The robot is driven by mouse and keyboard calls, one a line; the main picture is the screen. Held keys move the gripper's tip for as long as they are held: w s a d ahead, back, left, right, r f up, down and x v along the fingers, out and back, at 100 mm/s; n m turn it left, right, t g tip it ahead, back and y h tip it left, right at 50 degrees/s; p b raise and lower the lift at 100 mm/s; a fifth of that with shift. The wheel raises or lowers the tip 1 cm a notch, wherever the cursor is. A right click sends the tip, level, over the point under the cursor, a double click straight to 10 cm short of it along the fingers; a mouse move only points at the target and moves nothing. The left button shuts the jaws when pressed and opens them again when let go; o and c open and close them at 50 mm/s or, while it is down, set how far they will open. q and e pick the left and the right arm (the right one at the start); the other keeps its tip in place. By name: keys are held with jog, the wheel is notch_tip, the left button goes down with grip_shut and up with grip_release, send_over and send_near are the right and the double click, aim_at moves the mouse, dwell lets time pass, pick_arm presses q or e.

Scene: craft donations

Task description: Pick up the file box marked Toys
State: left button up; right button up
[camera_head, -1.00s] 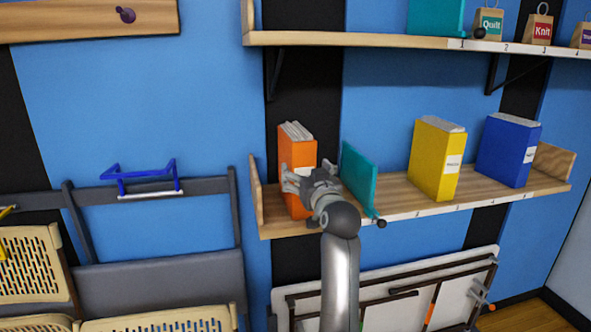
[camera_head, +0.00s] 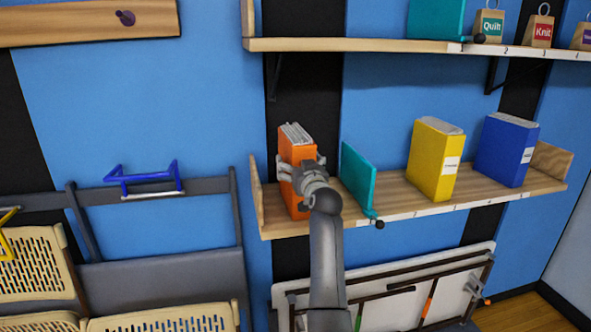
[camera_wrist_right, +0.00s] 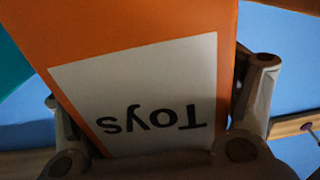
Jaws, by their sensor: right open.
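The orange file box (camera_head: 291,147) stands upright at the left end of the lower shelf, with papers showing at its top. In the right wrist view, the orange box (camera_wrist_right: 130,25) fills the middle, and its white label (camera_wrist_right: 140,90) reads "Toys" upside down. My right gripper (camera_head: 302,170) is at the front of the box, open, with one finger on each side of it. In the wrist view the gripper (camera_wrist_right: 158,100) straddles the labelled face; whether the fingers touch the sides is unclear. The gripper hides the label in the head view. My left gripper is not in view.
The wooden shelf (camera_head: 390,206) has a left end panel (camera_head: 257,197) close to the box. A teal divider (camera_head: 357,178) stands just right of it. Yellow (camera_head: 430,155) and blue (camera_head: 505,148) file boxes stand farther right. An upper shelf (camera_head: 350,45) runs above.

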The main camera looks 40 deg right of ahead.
jog(key=c, duration=1.2)
jog(key=shift+r, duration=0.1)
jog(key=shift+c, duration=0.2)
jog(key=shift+r, duration=0.1)
